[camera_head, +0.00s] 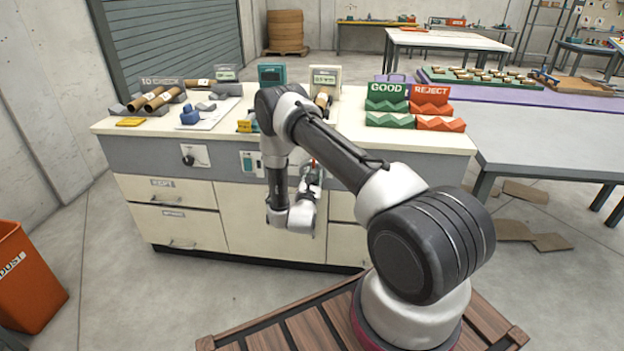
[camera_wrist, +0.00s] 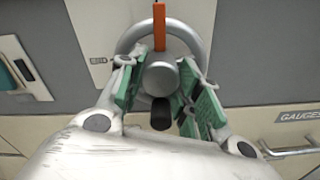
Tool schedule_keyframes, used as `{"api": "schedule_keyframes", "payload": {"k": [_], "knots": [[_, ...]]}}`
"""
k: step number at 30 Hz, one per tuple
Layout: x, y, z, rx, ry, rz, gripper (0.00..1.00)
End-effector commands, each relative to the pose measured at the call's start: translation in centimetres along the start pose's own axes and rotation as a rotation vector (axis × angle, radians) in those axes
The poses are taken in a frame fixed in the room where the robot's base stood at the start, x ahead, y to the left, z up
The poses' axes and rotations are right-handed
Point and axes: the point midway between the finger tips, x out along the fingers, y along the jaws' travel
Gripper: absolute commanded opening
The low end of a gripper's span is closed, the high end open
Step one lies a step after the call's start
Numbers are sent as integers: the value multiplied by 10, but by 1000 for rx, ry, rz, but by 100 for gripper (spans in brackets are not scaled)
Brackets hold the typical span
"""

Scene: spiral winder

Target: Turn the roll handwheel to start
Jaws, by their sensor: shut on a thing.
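The roll handwheel (camera_wrist: 193,39) is a grey ring with a round grey hub on the cabinet's grey front band, in the upper middle of the wrist view. An orange upright bar (camera_wrist: 159,27) stands above the hub. A black knob (camera_wrist: 161,114) hangs below it. My gripper (camera_wrist: 162,80) has its green-padded fingers on both sides of the hub and knob, shut on the handwheel. The exact contact is partly hidden. In the head view my gripper (camera_head: 312,182) is at the cabinet front, and my arm hides most of the wheel.
The cream workbench (camera_head: 350,130) carries rolls, small devices, and green GOOD (camera_head: 387,92) and red REJECT (camera_head: 431,95) racks. Drawers sit below; a GAUGES drawer handle (camera_wrist: 290,152) is close to my gripper's right. An orange bin (camera_head: 28,280) stands at left. The floor before the drawers is clear.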

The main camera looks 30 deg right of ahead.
Motion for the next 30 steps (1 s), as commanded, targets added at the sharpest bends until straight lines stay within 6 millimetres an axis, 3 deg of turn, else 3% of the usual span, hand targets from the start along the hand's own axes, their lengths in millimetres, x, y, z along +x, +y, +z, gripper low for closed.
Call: {"api": "schedule_keyframes", "payload": {"k": [19, 20, 23, 30], "knots": [[-2, -2, -2, -55, 5, -3, 10], [-2, -2, -2, -55, 5, -3, 37], [-1, -2, -2, -54, 4, -2, 55], [0, -1, -1, -52, 2, -1, 55]]}}
